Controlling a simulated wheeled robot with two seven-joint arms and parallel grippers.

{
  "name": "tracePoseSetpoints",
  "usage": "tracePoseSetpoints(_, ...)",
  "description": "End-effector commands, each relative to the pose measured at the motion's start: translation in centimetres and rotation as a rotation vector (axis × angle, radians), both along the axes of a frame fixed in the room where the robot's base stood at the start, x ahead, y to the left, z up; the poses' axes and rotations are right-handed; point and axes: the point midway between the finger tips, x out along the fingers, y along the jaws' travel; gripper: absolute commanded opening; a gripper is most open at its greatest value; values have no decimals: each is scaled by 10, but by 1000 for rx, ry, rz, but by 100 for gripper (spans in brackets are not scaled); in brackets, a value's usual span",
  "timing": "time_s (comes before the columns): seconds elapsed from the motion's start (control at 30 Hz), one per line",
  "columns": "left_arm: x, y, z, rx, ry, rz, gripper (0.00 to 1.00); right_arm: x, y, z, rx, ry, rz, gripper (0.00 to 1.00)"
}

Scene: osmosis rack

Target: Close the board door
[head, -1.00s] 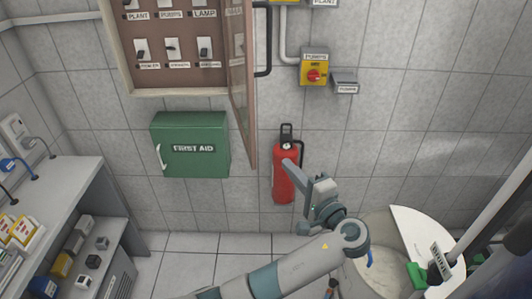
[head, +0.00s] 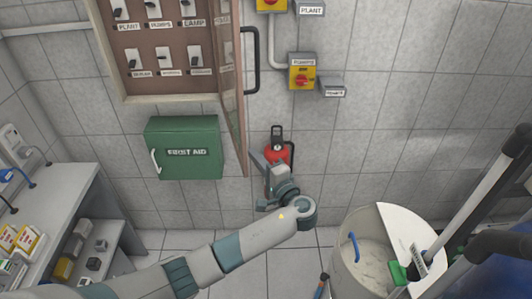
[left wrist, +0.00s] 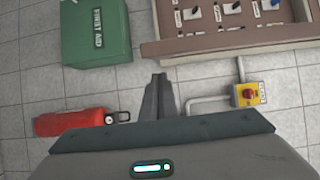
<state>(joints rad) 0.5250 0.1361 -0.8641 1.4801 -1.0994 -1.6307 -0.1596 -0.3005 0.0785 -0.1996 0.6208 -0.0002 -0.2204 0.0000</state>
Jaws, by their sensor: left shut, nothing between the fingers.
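The board (head: 112,62) is a brown wall cabinet with rows of labelled switches, at the top left of the head view. Its door (head: 232,105) stands open on the board's right side, swung out from the wall and seen nearly edge-on, with a black handle (head: 254,60) on its right. My left gripper (head: 257,160) is shut and empty, just right of the door's lower end; I cannot tell whether they touch. My right gripper is not in view.
A green first aid box (head: 185,150) hangs below the board. A red fire extinguisher (head: 277,152) is partly hidden behind my left gripper. Yellow switch boxes (head: 302,72) are on the wall to the right. A shelf (head: 60,195) stands left, a round tank (head: 365,265) right.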

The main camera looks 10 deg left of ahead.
Motion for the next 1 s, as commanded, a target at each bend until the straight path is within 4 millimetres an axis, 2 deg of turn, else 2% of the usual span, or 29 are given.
tracePoseSetpoints(0.03, -3, 4, 3, 1, 1, 0, 0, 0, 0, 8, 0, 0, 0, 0)
tracePoseSetpoints(0.27, -8, 13, 1, -1, 1, 0, 0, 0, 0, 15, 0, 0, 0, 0)
tracePoseSetpoints(0.77, -9, 16, -1, -1, 0, -3, 0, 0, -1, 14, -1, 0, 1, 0)
tracePoseSetpoints(1.0, -10, 32, -2, 1, -1, -33, 0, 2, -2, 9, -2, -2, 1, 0)
